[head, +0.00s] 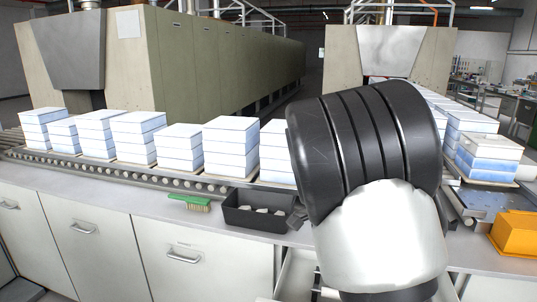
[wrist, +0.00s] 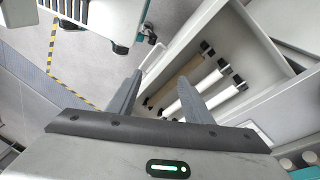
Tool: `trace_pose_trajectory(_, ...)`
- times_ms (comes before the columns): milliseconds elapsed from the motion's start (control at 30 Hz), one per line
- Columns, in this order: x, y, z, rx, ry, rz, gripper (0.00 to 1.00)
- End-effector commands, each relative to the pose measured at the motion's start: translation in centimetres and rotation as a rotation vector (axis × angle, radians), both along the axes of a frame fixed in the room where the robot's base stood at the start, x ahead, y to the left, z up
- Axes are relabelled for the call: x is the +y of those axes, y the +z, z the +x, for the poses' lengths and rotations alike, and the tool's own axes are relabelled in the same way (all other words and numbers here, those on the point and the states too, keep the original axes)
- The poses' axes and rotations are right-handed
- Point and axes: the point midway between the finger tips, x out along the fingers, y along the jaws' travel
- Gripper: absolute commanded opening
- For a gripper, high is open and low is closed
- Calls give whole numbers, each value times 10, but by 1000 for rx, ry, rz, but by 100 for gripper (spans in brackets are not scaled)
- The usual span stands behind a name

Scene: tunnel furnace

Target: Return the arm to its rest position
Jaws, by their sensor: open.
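My gripper (wrist: 160,84) shows in the wrist view with its two grey fingers spread apart and nothing between them. It points down over an open drawer (wrist: 262,62). Several rollers with black ends, one of them a tan roller (wrist: 174,79) and one a white roller (wrist: 198,84), lie in this drawer, beyond the fingers. I cannot tell how far above them the fingertips are. In the head view my black and white arm fills the right of centre, and my gripper is hidden there.
Stacks of white-blue blocks (head: 231,145) line the roller conveyor (head: 190,181). A green brush (head: 190,203) and a black tray (head: 254,222) with small pieces sit on the counter. An orange bin (head: 514,234) stands at right. Below are cabinet fronts (head: 177,262) and the open drawer (head: 296,276).

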Motion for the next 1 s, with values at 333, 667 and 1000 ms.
trace_pose_trajectory(333, 15, 95, -87, -236, 618, 250, 46)
trace_pose_trajectory(667, 23, 133, -156, -403, 1109, 104, 46)
trace_pose_trajectory(1000, 23, 164, -188, -425, 1352, -70, 46)
